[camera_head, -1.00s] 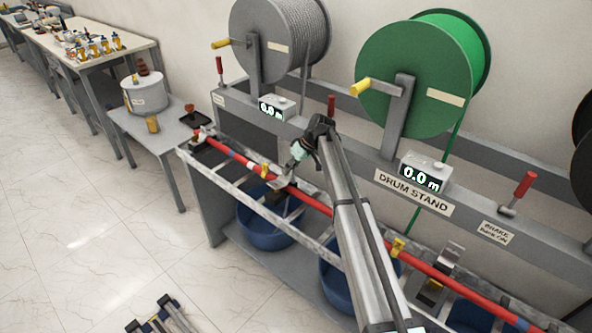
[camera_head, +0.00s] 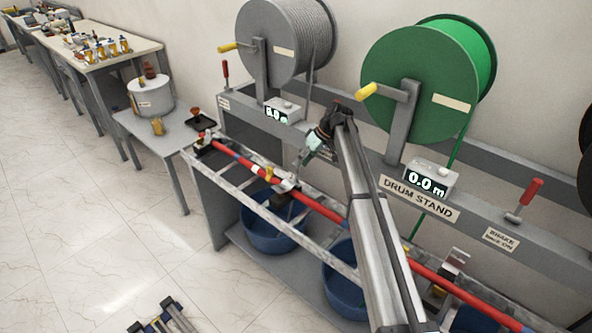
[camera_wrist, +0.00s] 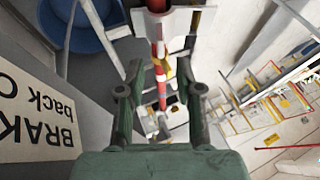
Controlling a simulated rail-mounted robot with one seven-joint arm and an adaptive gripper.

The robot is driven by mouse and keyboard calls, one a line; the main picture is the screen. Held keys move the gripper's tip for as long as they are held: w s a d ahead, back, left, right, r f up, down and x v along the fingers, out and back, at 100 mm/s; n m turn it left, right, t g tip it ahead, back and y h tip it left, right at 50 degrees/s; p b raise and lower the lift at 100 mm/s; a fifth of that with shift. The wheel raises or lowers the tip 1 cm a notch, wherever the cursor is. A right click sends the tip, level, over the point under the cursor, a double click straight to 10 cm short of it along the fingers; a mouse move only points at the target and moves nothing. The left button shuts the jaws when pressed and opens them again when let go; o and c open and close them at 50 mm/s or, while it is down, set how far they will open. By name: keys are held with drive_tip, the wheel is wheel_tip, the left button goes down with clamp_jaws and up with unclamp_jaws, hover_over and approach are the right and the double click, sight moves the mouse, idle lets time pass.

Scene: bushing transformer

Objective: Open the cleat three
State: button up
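A long red bar (camera_head: 323,209) runs along the front of the drum stand, with yellow and grey metal cleat parts on it. A yellow part (camera_head: 268,173) and a grey metal part (camera_head: 287,186) sit close together on its left stretch. Another grey metal cleat (camera_head: 453,264) stands up farther right. I cannot tell their numbers. My gripper (camera_wrist: 158,72) is open, its two fingers apart with the red bar (camera_wrist: 158,50) seen between them. In the head view my gripper is just above the grey part; contact is unclear. A grey plate (camera_wrist: 155,22) shows beyond the fingertips.
The green drum (camera_head: 415,85) and grey rope drum (camera_head: 285,45) stand behind the bar. Red-handled brake levers (camera_head: 527,193) rise from the stand. Blue tubs (camera_head: 268,238) sit below. A side table (camera_head: 160,130) is at the left, with open floor in front.

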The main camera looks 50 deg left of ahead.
drive_tip(key=v, duration=0.5)
drive_tip(key=shift+r, duration=0.15)
